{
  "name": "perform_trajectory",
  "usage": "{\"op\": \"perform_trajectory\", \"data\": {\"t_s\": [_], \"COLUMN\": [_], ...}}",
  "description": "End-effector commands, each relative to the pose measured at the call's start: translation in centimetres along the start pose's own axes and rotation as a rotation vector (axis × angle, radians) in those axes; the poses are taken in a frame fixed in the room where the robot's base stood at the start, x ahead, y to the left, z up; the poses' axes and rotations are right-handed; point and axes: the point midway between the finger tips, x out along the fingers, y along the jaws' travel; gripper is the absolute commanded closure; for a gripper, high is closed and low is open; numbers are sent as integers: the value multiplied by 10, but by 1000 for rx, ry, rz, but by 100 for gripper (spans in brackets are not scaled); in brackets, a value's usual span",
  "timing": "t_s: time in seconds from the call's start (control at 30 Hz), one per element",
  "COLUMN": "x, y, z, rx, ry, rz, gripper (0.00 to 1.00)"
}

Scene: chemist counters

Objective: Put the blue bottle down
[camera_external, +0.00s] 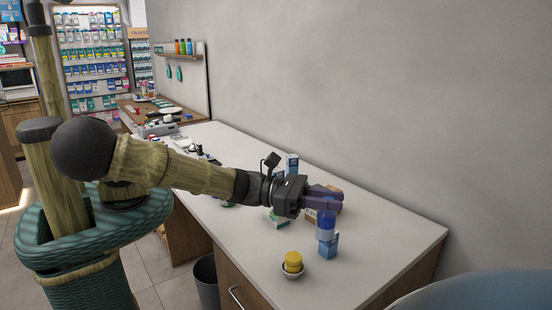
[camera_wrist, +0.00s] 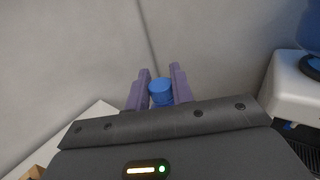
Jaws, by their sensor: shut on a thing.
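My gripper (camera_external: 328,203) has purple fingers and is shut on the blue bottle (camera_external: 326,231), out over the right part of the white counter (camera_external: 375,240). The bottle looks upright, with a blue top and a paler lower body. In the wrist view its round blue top (camera_wrist: 160,93) sits between the two fingertips (camera_wrist: 160,85). A small blue-and-white box (camera_external: 329,246) stands right below or behind the bottle in the external view. I cannot tell whether the bottle touches it. The bottle's base is not clearly visible.
Several small boxes, one green-and-white (camera_external: 279,217) and one white-and-blue (camera_external: 292,162), stand around my gripper. The counter's right end is clear. A grey wall (camera_external: 380,120) runs behind.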

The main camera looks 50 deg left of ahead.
Motion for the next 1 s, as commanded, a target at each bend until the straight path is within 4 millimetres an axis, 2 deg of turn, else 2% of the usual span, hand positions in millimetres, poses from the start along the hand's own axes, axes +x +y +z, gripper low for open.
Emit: {"op": "perform_trajectory", "data": {"t_s": [0.37,0.57,0.77,1.0], "x": [-12,-33,-72,-134], "y": [90,165,245,330], "z": [3,5,6,6], "rx": [-3,-4,-4,-3], "ry": [-2,-1,-1,0], "rz": [200,375,579,828], "gripper": [100,100,100,100]}}
